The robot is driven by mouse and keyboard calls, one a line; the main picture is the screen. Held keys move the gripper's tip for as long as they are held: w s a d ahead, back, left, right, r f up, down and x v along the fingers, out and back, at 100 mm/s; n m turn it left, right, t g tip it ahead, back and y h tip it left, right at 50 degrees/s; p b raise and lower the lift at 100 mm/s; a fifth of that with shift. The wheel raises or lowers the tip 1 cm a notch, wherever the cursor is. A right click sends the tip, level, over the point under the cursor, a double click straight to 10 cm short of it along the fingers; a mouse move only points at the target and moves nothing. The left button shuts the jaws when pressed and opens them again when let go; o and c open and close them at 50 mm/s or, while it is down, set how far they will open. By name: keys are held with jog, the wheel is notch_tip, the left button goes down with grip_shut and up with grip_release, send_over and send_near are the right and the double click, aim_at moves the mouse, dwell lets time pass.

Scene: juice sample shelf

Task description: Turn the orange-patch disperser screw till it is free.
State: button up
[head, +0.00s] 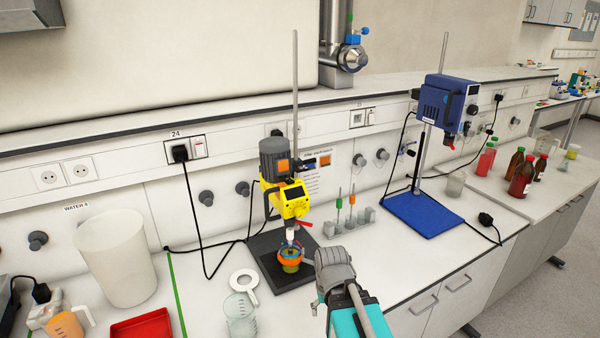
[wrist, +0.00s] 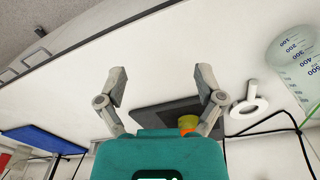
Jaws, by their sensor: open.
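The disperser (head: 285,195) is a yellow unit with a grey motor and an orange patch (head: 283,165). It hangs on an upright rod (head: 295,80) above a dark base plate (head: 265,252). A red screw-like handle (head: 304,223) sticks out at its lower right. Below the head, a small green and orange vessel (head: 290,262) stands on the plate. My gripper (head: 325,262) is right of the vessel, low over the bench. In the wrist view my gripper (wrist: 160,75) is open and empty; the disperser head is not seen there.
A blue stirrer (head: 445,103) on a blue base (head: 425,214) stands to the right. A tube rack (head: 349,222) is behind my gripper. A white ring (head: 244,283), beakers (head: 240,312) and a red tray (head: 143,328) lie left. Cables run along the wall.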

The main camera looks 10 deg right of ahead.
jog(key=w+d+m+t+h+b, duration=0.2)
jog(key=w+d+t, duration=0.25)
jog(key=w, duration=0.55)
jog(key=n+t+y+b, duration=0.6)
jog(key=t+y+b, duration=0.35)
jog(key=t, duration=0.75)
send_near(302, 169)
jog(key=shift+v, duration=2.1)
jog(key=shift+w+a+r+h, duration=0.1)
jog(key=shift+r+h, duration=0.1)
jog(key=shift+h, duration=0.05)
jog(key=p+x, duration=0.2)
jog(key=x, duration=0.4)
jog(key=p+x, duration=0.3)
jog(key=x, duration=0.4)
jog(key=shift+w+a+f, duration=0.1)
jog(key=shift+w+a, duration=0.1)
jog(key=shift+w, duration=0.1)
jog(key=shift+c, duration=0.3)
